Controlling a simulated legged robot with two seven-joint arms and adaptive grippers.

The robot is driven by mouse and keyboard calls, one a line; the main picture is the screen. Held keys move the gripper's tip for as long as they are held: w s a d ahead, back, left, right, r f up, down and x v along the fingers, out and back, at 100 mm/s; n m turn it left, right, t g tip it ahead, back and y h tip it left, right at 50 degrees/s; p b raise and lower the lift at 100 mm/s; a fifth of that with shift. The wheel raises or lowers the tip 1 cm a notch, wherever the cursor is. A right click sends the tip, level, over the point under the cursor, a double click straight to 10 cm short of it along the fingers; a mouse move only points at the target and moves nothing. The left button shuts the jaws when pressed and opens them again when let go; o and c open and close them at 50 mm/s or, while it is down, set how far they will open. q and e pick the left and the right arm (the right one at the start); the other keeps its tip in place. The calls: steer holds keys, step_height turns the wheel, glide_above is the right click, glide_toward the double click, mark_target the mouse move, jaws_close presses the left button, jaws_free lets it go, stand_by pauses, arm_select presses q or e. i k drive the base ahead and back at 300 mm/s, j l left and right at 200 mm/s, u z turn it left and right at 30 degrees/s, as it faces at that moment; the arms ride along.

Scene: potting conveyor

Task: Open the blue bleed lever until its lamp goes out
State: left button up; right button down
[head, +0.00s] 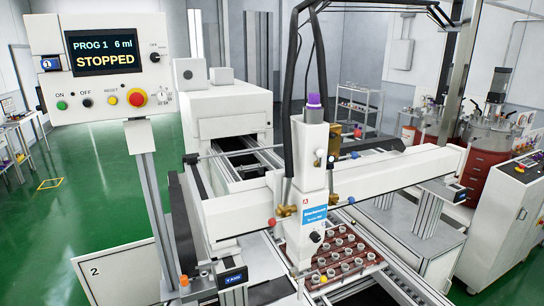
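A white dispensing head (312,160) with a purple cap stands over the conveyor on a cross beam. A small blue knob (355,155) sticks out at its right, beside brass fittings. A second small blue knob (351,200) sits lower, at the beam. I cannot tell which of these is the bleed lever, or its position. No lamp can be clearly made out beside either; they are too small. Neither of my grippers is in view.
A control panel (97,66) on a post at the left reads "PROG 1 6 ml STOPPED". A brown tray (372,262) with several small round parts lies below the head. Red-bodied tanks (482,172) stand at the right. Green floor is open at the left.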

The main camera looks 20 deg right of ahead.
mark_target(355, 155)
steer(key=z, duration=1.2)
